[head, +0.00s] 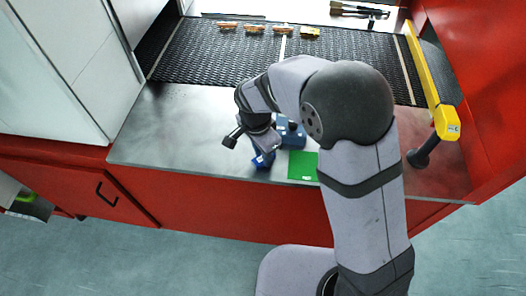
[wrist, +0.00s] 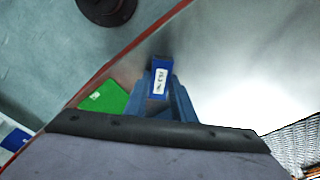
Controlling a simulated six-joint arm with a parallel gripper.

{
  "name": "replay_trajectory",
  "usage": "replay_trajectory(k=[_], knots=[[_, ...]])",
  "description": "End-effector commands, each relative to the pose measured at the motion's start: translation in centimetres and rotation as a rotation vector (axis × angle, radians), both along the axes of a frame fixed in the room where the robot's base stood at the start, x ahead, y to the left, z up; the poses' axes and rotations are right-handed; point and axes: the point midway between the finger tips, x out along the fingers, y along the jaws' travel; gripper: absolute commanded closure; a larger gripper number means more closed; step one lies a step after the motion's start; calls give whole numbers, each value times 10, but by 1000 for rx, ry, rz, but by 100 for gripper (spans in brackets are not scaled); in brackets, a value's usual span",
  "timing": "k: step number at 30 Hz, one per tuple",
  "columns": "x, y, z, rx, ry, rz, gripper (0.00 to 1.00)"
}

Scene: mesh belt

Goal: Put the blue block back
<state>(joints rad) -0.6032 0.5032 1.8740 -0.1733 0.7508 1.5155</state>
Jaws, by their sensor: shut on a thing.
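The blue block (wrist: 159,82), with a white label on its end, is held between the blue fingers of my gripper (wrist: 161,94) in the wrist view. In the head view my gripper (head: 264,152) points down over the front of the grey metal counter (head: 190,125), and the blue block (head: 264,160) shows at its tips. I cannot tell whether the block touches the counter. A flat green square (head: 303,166) lies just right of the gripper; it also shows in the wrist view (wrist: 106,97). My arm hides part of the counter.
A black mesh belt (head: 200,55) runs behind the counter, with several small orange-brown items (head: 254,29) in a row. A blue object (head: 291,133) shows beside my wrist. A yellow bar (head: 445,120) stands at right. The counter's left part is clear.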

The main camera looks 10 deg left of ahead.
Motion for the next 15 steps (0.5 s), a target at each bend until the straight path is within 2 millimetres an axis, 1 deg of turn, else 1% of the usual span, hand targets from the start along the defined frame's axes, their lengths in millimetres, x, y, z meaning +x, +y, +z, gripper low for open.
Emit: replay_trajectory(k=[9, 13, 14, 15], knots=[[1, 0, -1, 1, -3, 0, 100], [1, 0, -5, 1, -3, 0, 100], [0, 0, -5, 0, -1, 0, 72], [0, 0, -5, 0, -1, 1, 63]])
